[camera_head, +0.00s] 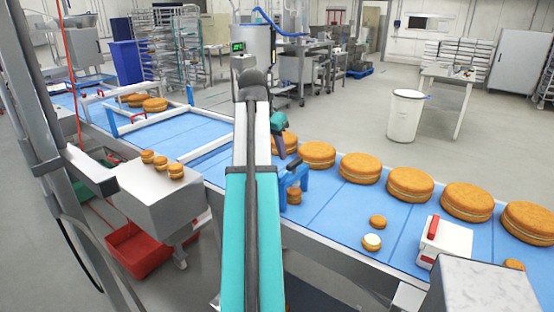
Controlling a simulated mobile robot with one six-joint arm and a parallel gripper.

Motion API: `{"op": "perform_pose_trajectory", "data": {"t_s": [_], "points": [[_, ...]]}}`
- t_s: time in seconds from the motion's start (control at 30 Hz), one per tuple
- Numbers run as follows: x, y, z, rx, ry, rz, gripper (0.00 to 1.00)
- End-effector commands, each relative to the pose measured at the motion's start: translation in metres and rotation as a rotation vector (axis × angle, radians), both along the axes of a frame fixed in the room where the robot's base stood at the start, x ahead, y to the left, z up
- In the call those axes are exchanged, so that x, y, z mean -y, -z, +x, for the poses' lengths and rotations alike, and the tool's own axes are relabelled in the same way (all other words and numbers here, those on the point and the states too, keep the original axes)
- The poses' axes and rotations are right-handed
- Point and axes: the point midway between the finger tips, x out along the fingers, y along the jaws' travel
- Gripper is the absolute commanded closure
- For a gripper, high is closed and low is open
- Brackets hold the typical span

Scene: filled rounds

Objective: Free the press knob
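My arm reaches up from the bottom middle and bends down over the belt. Its end, my gripper (292,184), appears as a blue forked shape at the near edge of the belt. It is small and partly behind my arm, so I cannot tell whether it is open or shut. A small filled round (294,196) is right at it; I cannot tell whether they touch. I cannot make out a press knob for certain. A white box (447,243) with an upright red handle (433,227) stands on the belt at right.
A blue conveyor belt (335,216) carries several large filled rounds (410,184). Two small rounds (377,222) lie near the white box. Three small rounds (161,163) sit on a grey block (160,197) at left. A white-and-blue frame (112,118) spans the belt there. A grey box (485,288) fills the lower right.

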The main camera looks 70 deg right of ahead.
Motion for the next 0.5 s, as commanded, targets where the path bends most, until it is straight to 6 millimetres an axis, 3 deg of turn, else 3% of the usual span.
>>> {"op": "perform_pose_trajectory", "data": {"t_s": [0.23, 0.5], "points": [[-0.008, -0.021, 0.002, 0.0, 0.0, -0.002, 0.66], [-0.011, -0.027, 0.002, 0.0, 0.0, 0.0, 0.66]]}}
